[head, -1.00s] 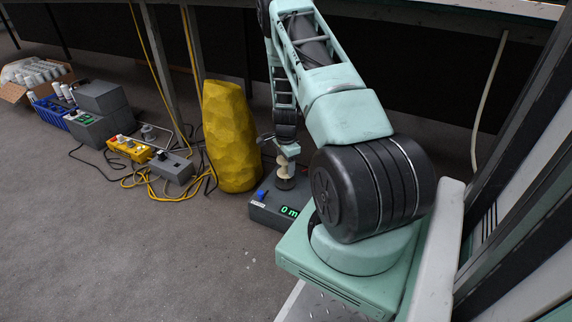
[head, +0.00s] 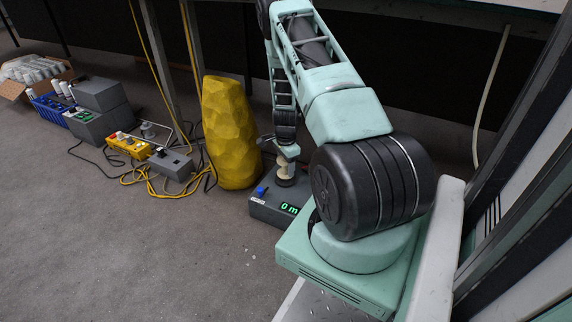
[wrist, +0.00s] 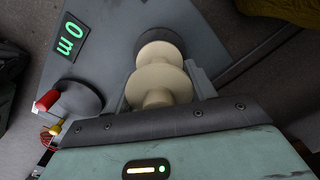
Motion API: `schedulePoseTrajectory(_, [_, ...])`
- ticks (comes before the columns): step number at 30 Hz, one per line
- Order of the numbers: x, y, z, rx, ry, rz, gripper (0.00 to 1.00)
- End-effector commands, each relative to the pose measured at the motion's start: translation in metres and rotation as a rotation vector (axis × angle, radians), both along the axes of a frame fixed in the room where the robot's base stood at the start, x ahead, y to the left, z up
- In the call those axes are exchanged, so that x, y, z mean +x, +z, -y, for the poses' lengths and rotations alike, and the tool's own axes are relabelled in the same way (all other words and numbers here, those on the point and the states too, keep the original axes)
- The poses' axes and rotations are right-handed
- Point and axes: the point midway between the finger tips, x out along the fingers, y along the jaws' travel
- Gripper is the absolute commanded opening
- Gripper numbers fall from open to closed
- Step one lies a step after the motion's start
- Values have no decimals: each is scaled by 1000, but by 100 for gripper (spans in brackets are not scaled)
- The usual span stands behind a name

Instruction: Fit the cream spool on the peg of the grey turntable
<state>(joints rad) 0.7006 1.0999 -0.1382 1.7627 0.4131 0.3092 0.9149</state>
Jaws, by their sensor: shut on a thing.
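The cream spool (wrist: 160,84) is held between the grey fingers of my gripper (wrist: 158,95) in the wrist view. Its two flanges and lower hub show. In the head view the spool (head: 286,171) stands roughly upright below my gripper (head: 288,152). A dark grey disc, which looks like the turntable (wrist: 174,36), lies just beyond the spool's far flange; it also shows under the spool in the head view (head: 284,183). The peg is hidden. I cannot tell whether the spool touches the disc or sits around the peg.
The disc is on a grey box with a green display (head: 289,208) and a blue knob (head: 261,190). A tall yellow faceted object (head: 231,135) stands close behind-left. Cables, a yellow control box (head: 127,145) and grey boxes lie further left. The front-left floor is clear.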

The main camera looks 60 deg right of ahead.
Motion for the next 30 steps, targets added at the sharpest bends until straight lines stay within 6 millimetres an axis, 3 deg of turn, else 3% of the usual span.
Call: schedulePoseTrajectory(30, [0,-20,0,0,0,0,31])
